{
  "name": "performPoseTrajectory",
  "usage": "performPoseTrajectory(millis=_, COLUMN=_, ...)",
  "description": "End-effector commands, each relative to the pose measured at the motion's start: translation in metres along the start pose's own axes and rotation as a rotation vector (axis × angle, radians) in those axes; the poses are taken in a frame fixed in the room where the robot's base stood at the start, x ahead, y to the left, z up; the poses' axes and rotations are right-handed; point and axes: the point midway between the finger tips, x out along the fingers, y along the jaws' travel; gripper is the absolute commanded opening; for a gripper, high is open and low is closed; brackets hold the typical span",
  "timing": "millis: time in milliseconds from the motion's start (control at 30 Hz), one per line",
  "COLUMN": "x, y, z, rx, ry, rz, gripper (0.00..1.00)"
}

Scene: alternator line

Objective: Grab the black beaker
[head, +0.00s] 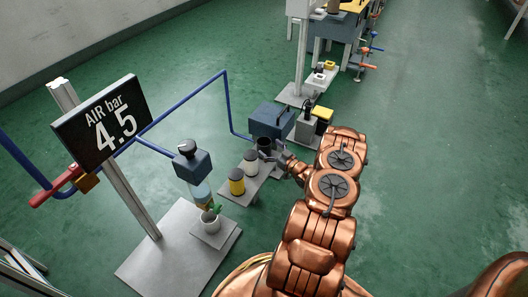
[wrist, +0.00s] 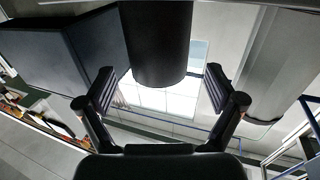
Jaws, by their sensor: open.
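The black beaker (head: 265,143) stands at the far end of a narrow grey shelf, partly hidden by my gripper (head: 278,154) in the head view. In the wrist view the black beaker (wrist: 157,40) is a dark cylinder at top centre, its upper part cut off by the frame. My gripper (wrist: 159,82) is open, one finger on each side of the cylinder's lower end in the picture. Gaps show between the cylinder and both fingers. I cannot tell how deep it sits between them.
A grey-white beaker (head: 251,162) and a yellow beaker (head: 237,182) stand in a row on the same shelf (head: 262,181). A dark blue box (head: 271,121) is just behind the black beaker. A potted plant (head: 209,221) and an AIR bar display (head: 104,121) are left.

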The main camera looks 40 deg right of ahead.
Motion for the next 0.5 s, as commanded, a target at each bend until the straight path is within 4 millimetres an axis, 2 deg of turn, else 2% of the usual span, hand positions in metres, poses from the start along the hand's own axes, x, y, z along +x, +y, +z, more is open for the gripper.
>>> performPoseTrajectory(millis=100, x=0.018, y=0.000, z=0.000, rx=-0.004, ry=0.002, rz=-0.003, gripper=0.93)
performPoseTrajectory(millis=233, x=0.033, y=0.001, z=-0.001, rx=-0.003, ry=0.000, rz=-0.001, gripper=0.93)
performPoseTrajectory(millis=500, x=0.039, y=0.001, z=-0.002, rx=-0.002, ry=-0.001, rz=0.001, gripper=0.93)
